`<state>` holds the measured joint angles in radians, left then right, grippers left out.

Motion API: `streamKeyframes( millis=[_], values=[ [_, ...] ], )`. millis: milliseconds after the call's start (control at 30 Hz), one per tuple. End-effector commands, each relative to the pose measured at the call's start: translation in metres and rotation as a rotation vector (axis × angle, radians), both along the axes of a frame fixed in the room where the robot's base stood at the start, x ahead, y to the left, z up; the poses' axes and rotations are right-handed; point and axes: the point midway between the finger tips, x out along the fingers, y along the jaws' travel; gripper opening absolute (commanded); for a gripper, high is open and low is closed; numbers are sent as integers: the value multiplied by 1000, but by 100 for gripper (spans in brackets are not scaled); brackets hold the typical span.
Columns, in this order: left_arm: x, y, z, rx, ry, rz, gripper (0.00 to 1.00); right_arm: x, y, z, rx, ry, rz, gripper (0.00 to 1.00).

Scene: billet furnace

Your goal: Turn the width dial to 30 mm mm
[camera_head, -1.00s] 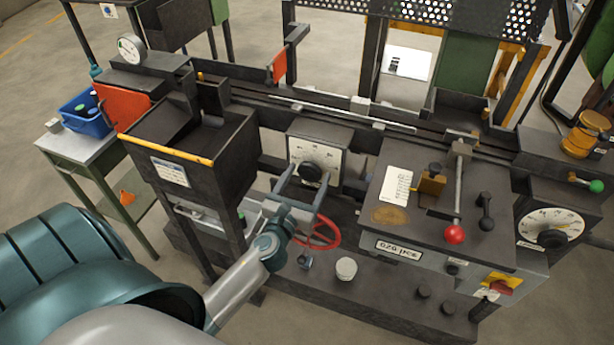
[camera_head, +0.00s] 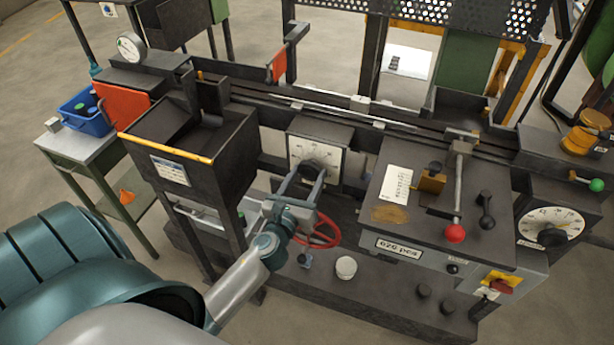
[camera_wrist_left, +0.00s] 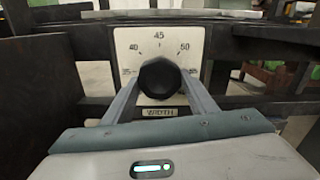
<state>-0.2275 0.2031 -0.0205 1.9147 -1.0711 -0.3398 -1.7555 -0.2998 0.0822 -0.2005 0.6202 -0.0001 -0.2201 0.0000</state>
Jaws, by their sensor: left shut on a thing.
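The width dial is a black round knob (camera_wrist_left: 159,79) on a white plate (camera_wrist_left: 188,43). In the left wrist view the plate shows 40, 45 and 50 across its upper part and a WIDTH label (camera_wrist_left: 165,112) below the knob. Smaller marks at the plate's sides are hard to read. My left gripper (camera_wrist_left: 160,88) is shut on the knob, one finger on each side. In the head view the white dial plate (camera_head: 316,150) is on a dark box, and my left gripper (camera_head: 306,174) reaches it from the front. My right gripper is not in view.
A red handwheel (camera_head: 322,234) is just below my left gripper. A dark hopper (camera_head: 190,140) with a yellow edge stands to the left. A console with a red-knobbed lever (camera_head: 455,233) and a second round dial (camera_head: 550,226) are to the right.

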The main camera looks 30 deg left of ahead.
Motion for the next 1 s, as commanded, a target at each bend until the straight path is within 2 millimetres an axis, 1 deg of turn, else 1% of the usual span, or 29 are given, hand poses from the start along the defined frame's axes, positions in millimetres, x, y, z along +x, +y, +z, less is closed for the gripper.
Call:
streamKeyframes(
  millis=[267,600,1000],
  values=[
    [0,-1,-1,-214,-51,1,29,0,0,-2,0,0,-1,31],
    [0,-2,0,-529,-127,2,29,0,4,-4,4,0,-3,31],
    [0,-2,2,-897,-216,1,29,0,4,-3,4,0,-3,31]
  ],
)
